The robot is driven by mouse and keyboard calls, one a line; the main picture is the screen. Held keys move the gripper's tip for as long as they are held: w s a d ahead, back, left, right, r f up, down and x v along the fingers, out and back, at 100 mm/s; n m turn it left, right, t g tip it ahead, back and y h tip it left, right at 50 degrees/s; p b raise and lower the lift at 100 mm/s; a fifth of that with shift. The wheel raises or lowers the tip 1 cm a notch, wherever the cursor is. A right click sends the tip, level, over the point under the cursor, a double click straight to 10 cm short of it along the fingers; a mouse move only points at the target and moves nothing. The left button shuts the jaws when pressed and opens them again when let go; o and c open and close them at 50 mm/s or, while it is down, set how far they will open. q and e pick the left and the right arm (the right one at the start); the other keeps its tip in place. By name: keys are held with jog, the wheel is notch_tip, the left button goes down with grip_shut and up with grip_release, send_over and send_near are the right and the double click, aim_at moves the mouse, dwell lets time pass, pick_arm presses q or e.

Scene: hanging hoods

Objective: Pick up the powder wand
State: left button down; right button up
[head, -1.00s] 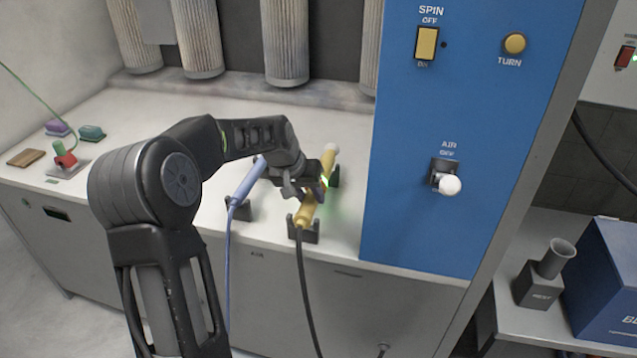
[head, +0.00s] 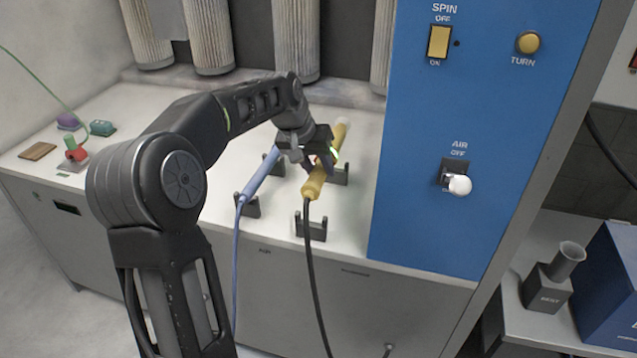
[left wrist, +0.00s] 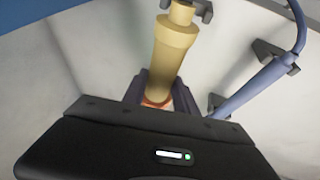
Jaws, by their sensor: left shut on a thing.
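The yellow powder wand (head: 314,186) has a dark cable trailing from its near end and a pale far tip. My left gripper (head: 322,164) is shut around its middle and holds it above its dark holders (head: 312,229). The wand's near end is clear of the front holder. In the left wrist view the wand (left wrist: 174,52) runs up from between my fingers (left wrist: 160,100). Part of the wand is hidden behind the gripper. My right gripper is not in view.
A blue wand (head: 262,172) lies in its own holders just left. The blue control panel (head: 440,220), with switches and a white-knobbed AIR lever (head: 459,184), stands close on the right. Pleated filters (head: 297,40) hang behind.

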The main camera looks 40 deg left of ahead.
pick_arm(q)
notch_tip(320, 180, up, 2)
jog(key=shift+r, duration=0.1)
dwell(0.7)
jog(key=shift+r+p, duration=2.15)
jog(key=shift+r, duration=0.35)
